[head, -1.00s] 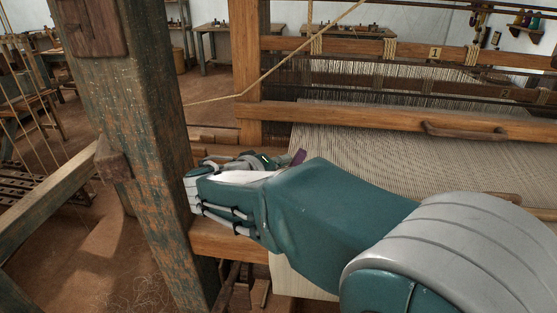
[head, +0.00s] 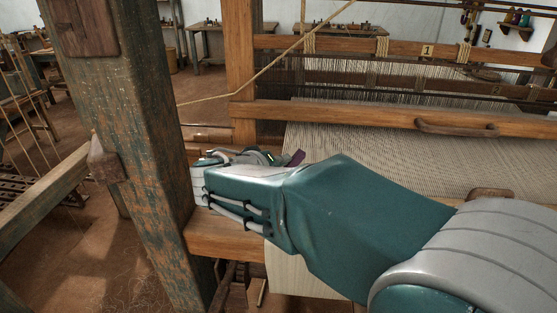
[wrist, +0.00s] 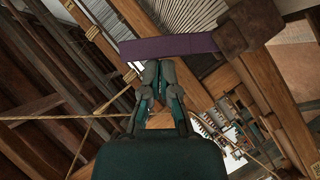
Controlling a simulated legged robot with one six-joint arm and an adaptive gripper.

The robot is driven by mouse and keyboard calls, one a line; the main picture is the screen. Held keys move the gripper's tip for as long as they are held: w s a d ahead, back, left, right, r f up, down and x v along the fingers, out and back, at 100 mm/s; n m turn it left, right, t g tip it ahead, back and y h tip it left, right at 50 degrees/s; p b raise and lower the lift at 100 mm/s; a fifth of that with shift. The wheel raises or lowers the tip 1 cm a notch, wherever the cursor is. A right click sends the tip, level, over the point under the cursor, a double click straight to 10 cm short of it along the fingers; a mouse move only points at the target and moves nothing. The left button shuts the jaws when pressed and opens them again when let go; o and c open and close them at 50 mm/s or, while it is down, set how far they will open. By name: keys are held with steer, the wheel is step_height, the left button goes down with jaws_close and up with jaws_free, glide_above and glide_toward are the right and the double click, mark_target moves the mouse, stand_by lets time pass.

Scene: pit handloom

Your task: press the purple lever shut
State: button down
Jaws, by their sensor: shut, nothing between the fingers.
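The purple lever (wrist: 168,47) is a flat bar that lies across the upper middle of the wrist view. Its right end meets a dark brown block (wrist: 247,28). In the head view only a small purple piece of the lever (head: 296,158) shows past my arm, beside the cloth. My gripper (wrist: 158,74) has its fingers together and empty. Its tips are at the lower edge of the lever in the wrist view, near the middle of the bar. I cannot tell whether they touch it. In the head view my arm hides much of this area.
A thick worn wooden post (head: 125,150) stands close left of my arm. The woven cloth (head: 390,165) and a wooden crossbar with a handle (head: 455,128) lie to the right and beyond. A taut cord (head: 265,75) runs diagonally above. A wooden beam (head: 225,236) passes under my arm.

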steer(key=d+m+y, duration=0.1)
steer(key=d+f+m+y, duration=0.1)
steer(key=y, duration=0.1)
steer(key=d+m+y, duration=0.1)
steer(key=d+m, duration=0.1)
steer(key=shift+s+f, duration=0.35)
steer(key=shift+f, duration=0.05)
steer(key=shift+s+d+f+m+y, duration=0.1)
steer(key=shift+d+f+m+y, duration=0.25)
steer(key=shift+f+m+y, duration=0.55)
steer(key=shift+d, duration=0.1)
steer(key=shift+a, duration=0.75)
